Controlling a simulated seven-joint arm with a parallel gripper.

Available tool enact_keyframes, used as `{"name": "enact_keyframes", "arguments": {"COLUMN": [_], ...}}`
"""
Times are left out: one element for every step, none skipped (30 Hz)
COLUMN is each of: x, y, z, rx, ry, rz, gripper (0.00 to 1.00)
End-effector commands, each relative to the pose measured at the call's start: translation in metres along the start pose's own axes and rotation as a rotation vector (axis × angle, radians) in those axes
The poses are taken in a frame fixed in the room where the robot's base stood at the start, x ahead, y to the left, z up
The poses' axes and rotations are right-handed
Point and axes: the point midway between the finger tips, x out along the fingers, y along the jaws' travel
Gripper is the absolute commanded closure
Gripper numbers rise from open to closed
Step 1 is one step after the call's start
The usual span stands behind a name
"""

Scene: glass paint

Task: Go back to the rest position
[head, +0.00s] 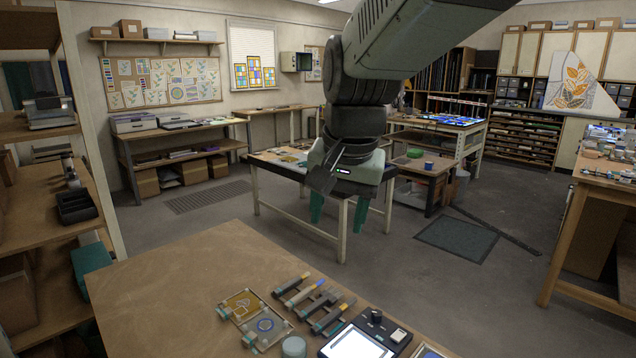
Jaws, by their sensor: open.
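My gripper (339,212) hangs from my arm in the middle of the head view, with its two green fingers pointing down. The fingers are spread apart, and nothing shows between them. It is in the air beyond the far edge of the brown worktable (190,280). In the picture it overlaps a white-legged table behind it. No object touches the fingers.
On the worktable's near right part are a framed panel (254,320), several grey bar-like tools (314,303), a round green-grey jar (293,347) and a tablet-like screen (356,343). The worktable's left part is clear. Shelves stand at left; another bench (600,178) stands at right.

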Motion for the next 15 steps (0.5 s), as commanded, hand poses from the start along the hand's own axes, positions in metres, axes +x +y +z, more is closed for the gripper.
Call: {"name": "enact_keyframes", "arguments": {"x": [-0.018, -0.025, -0.035, -0.041, -0.046, -0.052, -0.056, -0.059, -0.062, -0.064, -0.065, -0.066, -0.066, -0.066, -0.065], "y": [0.016, 0.025, 0.035, 0.044, 0.051, 0.062, 0.069, 0.076, 0.084, 0.089, 0.095, 0.1, 0.104, 0.107, 0.111], "z": [0.015, 0.023, 0.035, 0.045, 0.054, 0.068, 0.078, 0.088, 0.1, 0.109, 0.117, 0.127, 0.133, 0.139, 0.145], "rx": [-0.023, -0.04, -0.065, -0.082, -0.101, -0.125, -0.143, -0.16, -0.183, -0.199, -0.214, -0.231, -0.243, -0.254, -0.265], "ry": [0.027, 0.04, 0.058, 0.071, 0.085, 0.102, 0.114, 0.127, 0.142, 0.153, 0.163, 0.175, 0.183, 0.19, 0.196], "rz": [-0.005, -0.005, -0.005, -0.004, -0.002, 0.001, 0.004, 0.008, 0.013, 0.018, 0.022, 0.027, 0.031, 0.035, 0.039], "gripper": [0.43, 0.43, 0.43, 0.43, 0.43, 0.43, 0.43, 0.43, 0.43, 0.43, 0.43, 0.43, 0.43, 0.43, 0.43]}}
